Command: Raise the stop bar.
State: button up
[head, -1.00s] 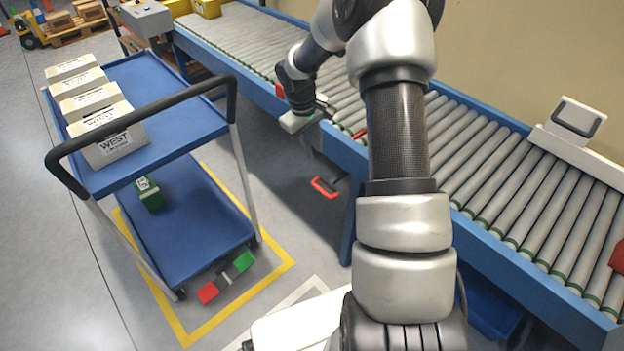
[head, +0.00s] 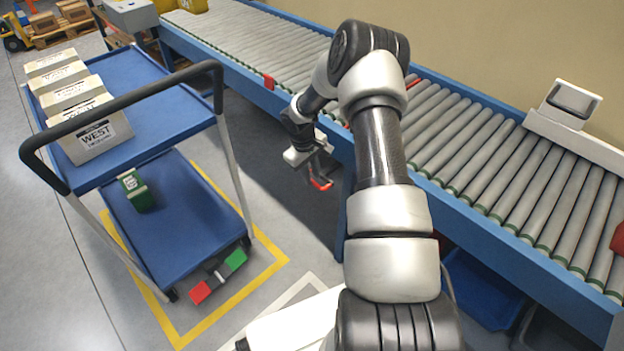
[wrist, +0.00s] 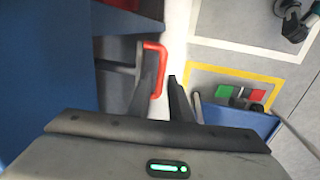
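A red U-shaped handle (head: 321,183) hangs below the near side of the conveyor; it also shows in the wrist view (wrist: 160,72). My gripper (head: 312,172) is down beside the conveyor's side rail, at this handle. In the wrist view my gripper (wrist: 164,80) is open, with the red handle between its fingers, close to the left finger. A gap shows between the handle and the right finger. Red parts on the rollers (head: 412,83) may belong to the stop bar; my arm hides much of that stretch, so I cannot tell its height.
The blue-framed roller conveyor (head: 480,150) runs along the wall, with a red block (head: 268,80) on its near rail. A blue trolley (head: 180,108) with several white boxes and a green box (head: 137,190) stands left. Floor between them is open.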

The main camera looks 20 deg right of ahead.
jog(key=shift+d+f, duration=0.1)
jog(key=shift+f, duration=0.55)
grip_shut()
jog(key=shift+w+r+p, duration=0.1)
jog(key=shift+r+p, duration=1.4)
jog(key=shift+r, duration=1.7)
grip_release()
jog(key=shift+r, duration=0.1)
jog(key=s+a+r+p, duration=0.1)
jog(key=a+r+p, duration=0.2)
jog(key=r, duration=1.4)
